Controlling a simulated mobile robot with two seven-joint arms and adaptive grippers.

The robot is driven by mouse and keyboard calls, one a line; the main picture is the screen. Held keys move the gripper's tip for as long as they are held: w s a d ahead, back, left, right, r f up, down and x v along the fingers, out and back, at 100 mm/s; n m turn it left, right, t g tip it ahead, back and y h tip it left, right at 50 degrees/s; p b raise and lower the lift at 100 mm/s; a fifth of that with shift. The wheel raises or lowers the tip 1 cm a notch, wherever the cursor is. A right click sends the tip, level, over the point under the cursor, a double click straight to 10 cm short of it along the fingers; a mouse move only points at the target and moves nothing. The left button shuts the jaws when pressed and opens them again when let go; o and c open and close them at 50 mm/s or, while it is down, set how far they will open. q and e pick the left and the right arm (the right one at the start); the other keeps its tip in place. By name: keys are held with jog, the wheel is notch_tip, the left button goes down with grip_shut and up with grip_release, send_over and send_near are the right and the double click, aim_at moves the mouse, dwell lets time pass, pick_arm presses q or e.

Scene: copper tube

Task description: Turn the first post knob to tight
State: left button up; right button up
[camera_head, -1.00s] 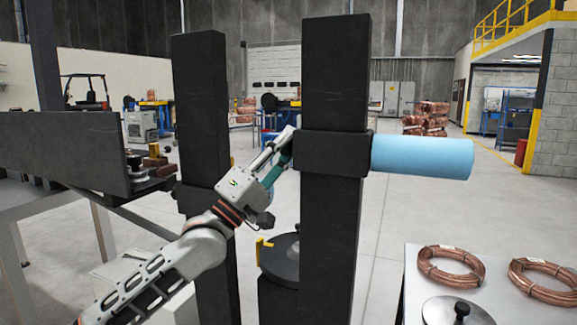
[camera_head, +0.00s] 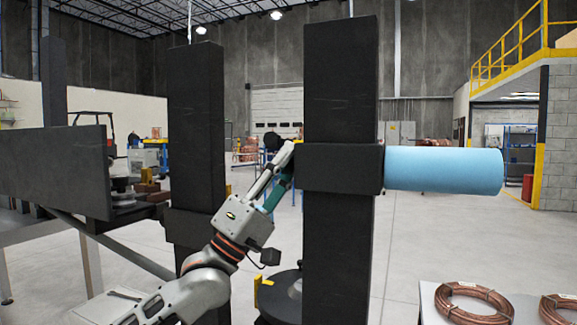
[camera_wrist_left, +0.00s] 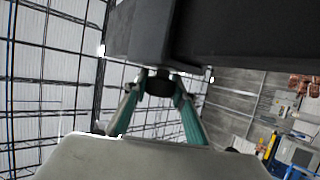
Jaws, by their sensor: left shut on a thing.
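Two tall black posts stand ahead, a left post (camera_head: 196,120) and a nearer right post (camera_head: 340,75). The right post carries a black collar (camera_head: 338,168) with a light blue roll (camera_head: 445,170) sticking out to the right. My left gripper (camera_head: 287,160) reaches up to the left side of this collar. In the left wrist view a small dark round knob (camera_wrist_left: 160,86) sits under a black block, and my left gripper (camera_wrist_left: 160,78) is shut on it. The knob's turn position cannot be told, and the fingers mostly hide it in the head view. My right gripper is not in view.
A dark round disc (camera_head: 287,292) sits low behind the right post. A table with copper coils (camera_head: 474,299) is at the lower right. A dark panel and bench frame (camera_head: 60,175) stand at the left. Open floor lies beyond the posts.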

pick_arm(q)
jog(key=shift+a+r, duration=0.1)
jog(key=shift+r, duration=0.2)
jog(key=o, duration=1.1)
jog(key=shift+f, duration=0.1)
jog(key=shift+f, duration=0.3)
jog(key=v, duration=1.1)
jog(key=shift+s+a+f, duration=0.15)
